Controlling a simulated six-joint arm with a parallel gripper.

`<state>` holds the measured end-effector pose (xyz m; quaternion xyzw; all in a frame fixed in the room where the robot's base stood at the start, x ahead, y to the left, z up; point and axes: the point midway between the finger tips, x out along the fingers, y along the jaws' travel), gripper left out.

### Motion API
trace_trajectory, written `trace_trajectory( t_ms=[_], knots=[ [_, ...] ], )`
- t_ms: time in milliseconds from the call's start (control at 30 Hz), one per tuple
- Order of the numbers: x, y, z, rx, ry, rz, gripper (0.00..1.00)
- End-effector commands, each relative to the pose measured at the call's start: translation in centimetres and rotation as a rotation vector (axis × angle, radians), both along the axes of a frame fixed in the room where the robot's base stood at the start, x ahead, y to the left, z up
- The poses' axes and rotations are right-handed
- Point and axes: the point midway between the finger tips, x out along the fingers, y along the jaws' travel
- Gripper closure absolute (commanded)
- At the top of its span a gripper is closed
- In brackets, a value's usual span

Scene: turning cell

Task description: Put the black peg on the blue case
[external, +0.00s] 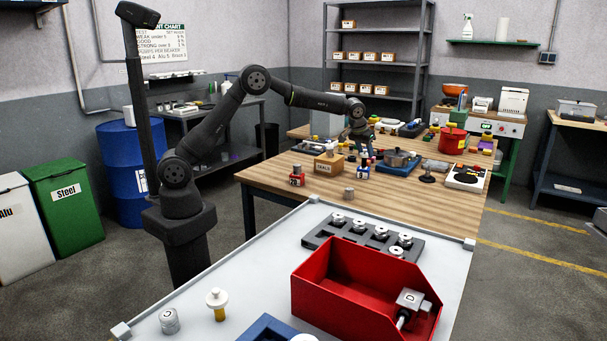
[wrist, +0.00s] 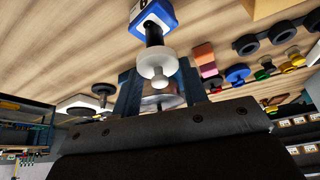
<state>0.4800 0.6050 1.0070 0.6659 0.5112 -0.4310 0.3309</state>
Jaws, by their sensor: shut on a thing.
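The black peg (wrist: 154,35) has a black shaft, a white flange and a white knob. My gripper (wrist: 157,70) is shut on its knob end in the wrist view, with the shaft pointing away from the fingers. The blue case (wrist: 157,13), a small blue block with a white labelled face, lies right at the shaft's far end. Whether the shaft touches or enters it, I cannot tell. In the external view the blue case (external: 362,173) stands on the wooden table, just below my gripper (external: 360,142). The peg is too small to make out clearly there.
A red case (external: 297,176) and a tan labelled block (external: 327,164) stand left of the blue case.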

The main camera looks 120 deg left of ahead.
Motion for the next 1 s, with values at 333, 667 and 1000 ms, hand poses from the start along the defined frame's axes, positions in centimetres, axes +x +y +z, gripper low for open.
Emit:
trace_trajectory(
  t_ms=[333, 667, 1000],
  knots=[
    [0.0, 0.0, -0.4, 0.001, 0.000, 0.000, 0.88],
    [0.0, 0.0, -0.5, 0.001, -0.001, 0.001, 0.38],
    [-0.2, -0.9, 2.2, 0.003, -0.003, 0.000, 0.38]
  ],
)
